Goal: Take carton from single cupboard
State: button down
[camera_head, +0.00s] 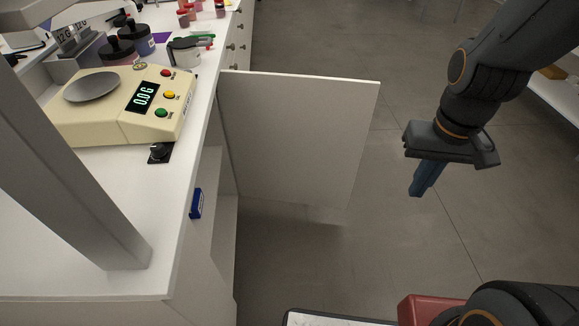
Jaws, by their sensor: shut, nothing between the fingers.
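The cupboard door (298,140) is a white panel that stands open, swung out from the counter front over the floor. A narrow part of the cupboard opening (226,200) shows below the counter edge; most of its inside is hidden. No carton can be made out for certain.
On the white counter (70,230) stand a cream scale (125,120) reading 0.0 G, dark-lidded jars (118,50) and a grey jug (185,52). Drawers (234,45) lie beyond the door. The floor (400,240) around my gripper is clear.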

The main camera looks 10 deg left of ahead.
aim_at(197, 205)
jog(key=z, duration=0.65)
jog(key=i, duration=4.65)
jog(key=u, duration=4.65)
jog(key=i, duration=0.95)
jog(key=z, duration=0.05)
